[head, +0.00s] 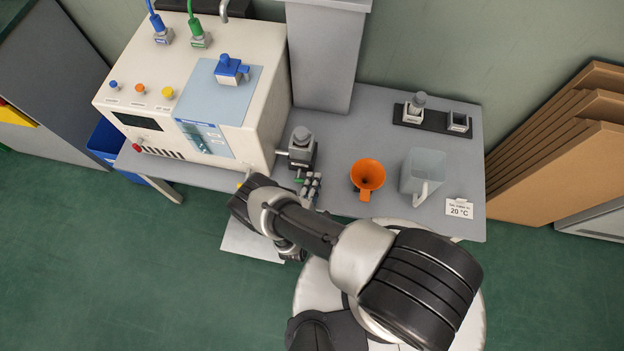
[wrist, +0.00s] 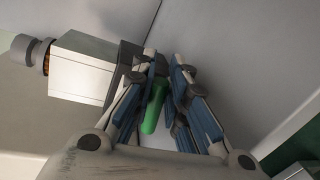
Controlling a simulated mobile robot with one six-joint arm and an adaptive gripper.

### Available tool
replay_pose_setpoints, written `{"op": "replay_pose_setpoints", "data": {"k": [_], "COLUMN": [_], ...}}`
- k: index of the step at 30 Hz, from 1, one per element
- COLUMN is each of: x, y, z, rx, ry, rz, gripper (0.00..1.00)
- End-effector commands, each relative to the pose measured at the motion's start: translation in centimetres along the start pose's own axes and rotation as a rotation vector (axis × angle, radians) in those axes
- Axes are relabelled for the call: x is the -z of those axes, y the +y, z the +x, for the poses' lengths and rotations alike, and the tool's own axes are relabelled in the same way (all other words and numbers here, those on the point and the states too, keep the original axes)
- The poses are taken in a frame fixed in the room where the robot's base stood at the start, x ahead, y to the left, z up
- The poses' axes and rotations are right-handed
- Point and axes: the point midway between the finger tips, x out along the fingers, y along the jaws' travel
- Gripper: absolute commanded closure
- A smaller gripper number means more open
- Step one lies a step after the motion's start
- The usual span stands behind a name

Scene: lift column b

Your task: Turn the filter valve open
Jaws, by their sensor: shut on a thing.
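The filter valve (head: 302,152) appears to be the grey block with a round knob-like top, standing on the table right of the cream machine. Its green lever (head: 299,181) shows beside my gripper (head: 309,183). In the wrist view the green lever (wrist: 155,106) lies between the fingers of my gripper (wrist: 164,62), closer to the left finger. My gripper is shut on the lever. The pale valve body (wrist: 84,68) is at the upper left there. The lever's joint with the body is partly hidden by the fingers.
The cream machine (head: 200,45) with a blue-handled tap (head: 231,70) stands left. An orange funnel (head: 367,174), a clear jug (head: 425,172) and a 20 °C card (head: 459,208) are on the table to the right. A grey column (head: 322,55) rises behind the valve.

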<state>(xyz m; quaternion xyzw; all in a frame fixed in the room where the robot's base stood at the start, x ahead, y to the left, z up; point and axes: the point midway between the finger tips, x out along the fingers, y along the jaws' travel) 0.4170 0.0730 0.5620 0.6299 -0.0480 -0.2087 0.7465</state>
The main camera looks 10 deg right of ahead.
Motion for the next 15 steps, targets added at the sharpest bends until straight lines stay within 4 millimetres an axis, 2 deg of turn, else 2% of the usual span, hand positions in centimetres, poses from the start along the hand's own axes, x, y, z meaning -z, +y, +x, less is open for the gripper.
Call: {"op": "replay_pose_setpoints", "data": {"k": [15], "x": [0.04], "y": [-0.52], "z": [0.09], "rx": [0.001], "ry": [0.018], "rz": [0.085], "gripper": [1.00]}}
